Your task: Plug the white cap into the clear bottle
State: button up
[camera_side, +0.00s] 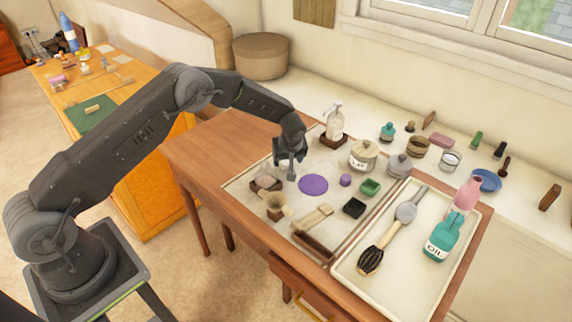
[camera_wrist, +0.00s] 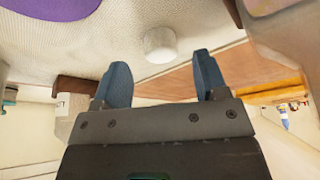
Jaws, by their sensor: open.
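The white cap (camera_wrist: 160,45) is a small round piece lying on the pale textured mat (camera_wrist: 115,35) in the wrist view. My gripper (camera_wrist: 161,78) is open, its two blue-grey fingers apart and nothing between them. The cap is beyond the fingertips, roughly centred between them. In the side view my gripper (camera_side: 291,174) hangs low over the mat's back left part; the cap cannot be made out there. A pale, see-through bottle (camera_side: 334,124), which looks like the clear bottle, stands upright on a dark wooden base to the right of my gripper.
A purple disc (camera_side: 313,185) lies on the mat close to my gripper. A lidded jar (camera_side: 363,155), a small purple piece (camera_side: 345,180), a green block (camera_side: 370,187) and a black block (camera_side: 353,208) are nearby. A white tray (camera_side: 375,293) holds a brush and a teal bottle (camera_side: 442,237).

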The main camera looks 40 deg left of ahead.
aim_at(286, 162)
jog(key=shift+x, duration=1.6)
jog(key=shift+c, duration=0.2)
jog(key=c, duration=1)
jog(key=shift+o, duration=0.2)
jog(key=shift+r, duration=0.15)
notch_tip(286, 162, up, 4)
jog(key=shift+r, duration=0.1)
jog(key=s+a+r, duration=0.6)
jog(key=a, duration=0.3)
jog(key=s+d+r+m+h, duration=0.1)
jog(key=s+d+r+m, duration=0.1)
jog(key=d, duration=0.3)
jog(key=s+d+r+m+t, duration=0.1)
jog(key=s+d+r+m, duration=0.2)
jog(key=d+m, duration=0.1)
jog(key=shift+d+r+t+h, duration=0.3)
jog(key=shift+d+r+h, duration=0.1)
jog(key=shift+d, duration=0.4)
